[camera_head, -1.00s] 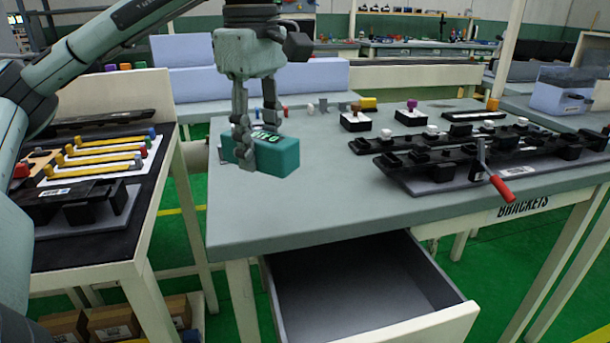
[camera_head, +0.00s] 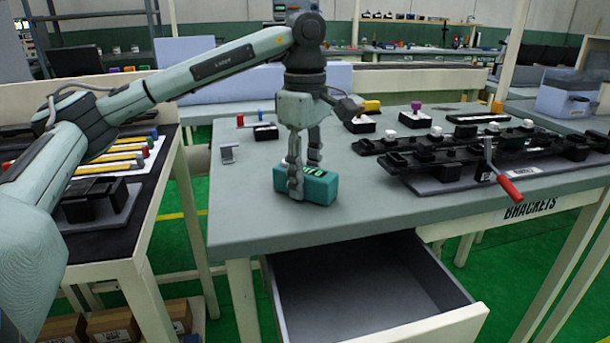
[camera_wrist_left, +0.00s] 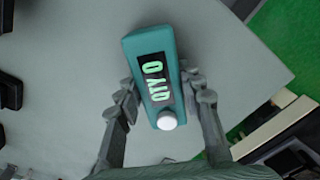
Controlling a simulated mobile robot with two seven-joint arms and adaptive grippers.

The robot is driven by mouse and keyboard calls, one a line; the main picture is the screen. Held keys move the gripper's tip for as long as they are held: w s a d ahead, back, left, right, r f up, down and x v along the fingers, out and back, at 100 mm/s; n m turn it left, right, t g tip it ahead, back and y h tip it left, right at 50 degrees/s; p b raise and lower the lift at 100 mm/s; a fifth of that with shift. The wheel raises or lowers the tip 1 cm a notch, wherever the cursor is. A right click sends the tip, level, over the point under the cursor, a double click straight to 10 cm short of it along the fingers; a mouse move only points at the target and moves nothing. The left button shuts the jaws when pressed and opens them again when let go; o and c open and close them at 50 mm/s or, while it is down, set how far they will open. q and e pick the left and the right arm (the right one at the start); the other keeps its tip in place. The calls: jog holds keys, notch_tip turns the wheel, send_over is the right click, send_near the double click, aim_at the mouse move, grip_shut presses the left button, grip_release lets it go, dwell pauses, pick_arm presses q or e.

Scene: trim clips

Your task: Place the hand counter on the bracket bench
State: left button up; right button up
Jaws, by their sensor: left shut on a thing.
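The hand counter is a teal box (camera_head: 319,189) with a dark display. In the left wrist view the counter (camera_wrist_left: 153,68) shows "QTY 0" and a white round button. My left gripper (camera_head: 303,180) is shut on it, with one finger on each side. The counter is at the surface of the bracket bench (camera_head: 250,215), near its front left part; I cannot tell if it touches the top. The bench carries the label "BRACKETS" at its front edge. My right gripper is not in view.
An open, empty drawer (camera_head: 355,290) juts out below the bench front. Black fixtures with a red-handled lever (camera_head: 508,187) fill the bench's right side. Small blocks with coloured knobs stand along the back. A side table (camera_head: 115,240) with yellow-handled tools is at left.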

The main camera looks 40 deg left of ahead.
aim_at(306, 170)
pick_arm(q)
jog(key=shift+f, duration=0.15)
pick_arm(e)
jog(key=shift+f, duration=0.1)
pick_arm(q)
jog(key=o, duration=0.8)
jog(key=shift+c, duration=0.2)
jog(key=o, duration=0.5)
jog(key=shift+c, duration=0.2)
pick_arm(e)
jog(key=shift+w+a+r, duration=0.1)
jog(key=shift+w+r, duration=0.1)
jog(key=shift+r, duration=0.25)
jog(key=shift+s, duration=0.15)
pick_arm(q)
jog(key=shift+r, duration=0.4)
notch_tip(306, 170, up, 6)
jog(key=shift+f+p, duration=0.25)
jog(key=shift+p, duration=0.05)
notch_tip(306, 170, up, 4)
jog(key=shift+r+p, duration=0.25)
jog(key=shift+p, duration=0.35)
jog(key=shift+r, duration=0.75)
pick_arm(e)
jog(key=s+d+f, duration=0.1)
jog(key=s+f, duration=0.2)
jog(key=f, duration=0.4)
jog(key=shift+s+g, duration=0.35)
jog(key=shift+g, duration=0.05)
